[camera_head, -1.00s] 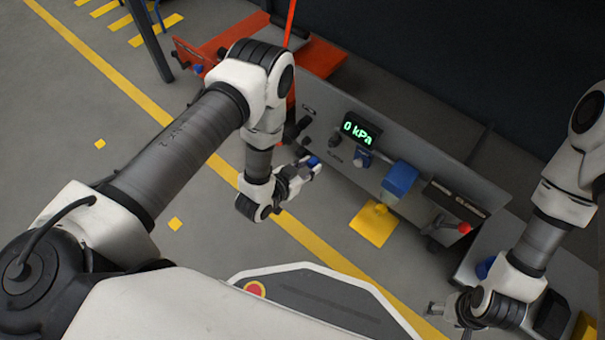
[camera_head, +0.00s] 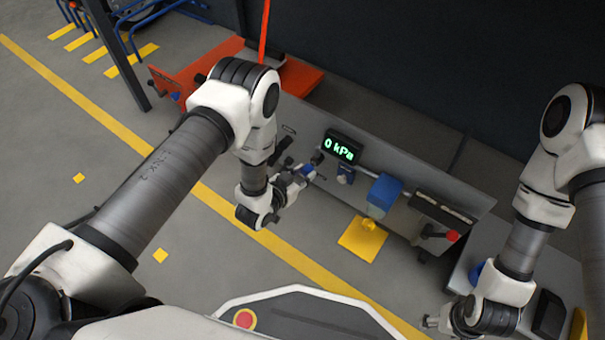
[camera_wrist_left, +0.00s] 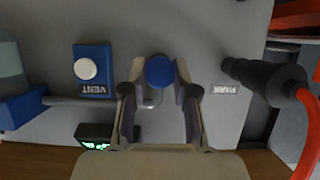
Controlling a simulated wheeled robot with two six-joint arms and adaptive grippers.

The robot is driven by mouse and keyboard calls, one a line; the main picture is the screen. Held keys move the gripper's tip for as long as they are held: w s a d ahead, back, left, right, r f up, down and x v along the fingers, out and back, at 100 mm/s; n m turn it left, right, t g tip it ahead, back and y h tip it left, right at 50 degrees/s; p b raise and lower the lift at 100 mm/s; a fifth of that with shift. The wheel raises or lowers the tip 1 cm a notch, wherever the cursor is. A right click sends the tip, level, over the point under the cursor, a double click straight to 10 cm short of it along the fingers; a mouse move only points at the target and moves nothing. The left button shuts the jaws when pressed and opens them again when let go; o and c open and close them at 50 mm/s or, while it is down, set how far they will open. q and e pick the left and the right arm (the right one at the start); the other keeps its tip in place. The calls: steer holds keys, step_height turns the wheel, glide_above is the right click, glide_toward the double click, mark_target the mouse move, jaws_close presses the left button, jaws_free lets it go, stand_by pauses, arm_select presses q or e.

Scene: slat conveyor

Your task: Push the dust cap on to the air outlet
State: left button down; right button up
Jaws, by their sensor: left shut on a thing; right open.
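My left gripper (camera_head: 306,171) is shut on the blue dust cap (camera_wrist_left: 160,71), which sits between its fingertips in the left wrist view. In the head view the cap (camera_head: 308,169) is a small blue spot close to the grey panel, below and left of the 0 kPa display. The cap faces the panel; whether it touches anything there I cannot tell. The air outlet cannot be made out clearly; the cap and fingers cover the panel behind them. My right gripper (camera_head: 431,321) is open and empty at the lower right, away from the panel.
The panel (camera_wrist_left: 215,55) carries a blue VENT button box (camera_wrist_left: 93,70) and a black hose coupling (camera_wrist_left: 262,80) with a red hose beside the PARK label. The 0 kPa display (camera_head: 342,147), a blue unit (camera_head: 383,195) and a red-knobbed lever (camera_head: 452,236) stand further right.

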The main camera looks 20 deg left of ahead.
arm_select(q)
steer(key=shift+w+d, duration=0.25)
steer(key=shift+w, duration=0.5)
stand_by(0.3)
steer(key=c, duration=0.8)
jaws_free()
steer(key=v, duration=1.2)
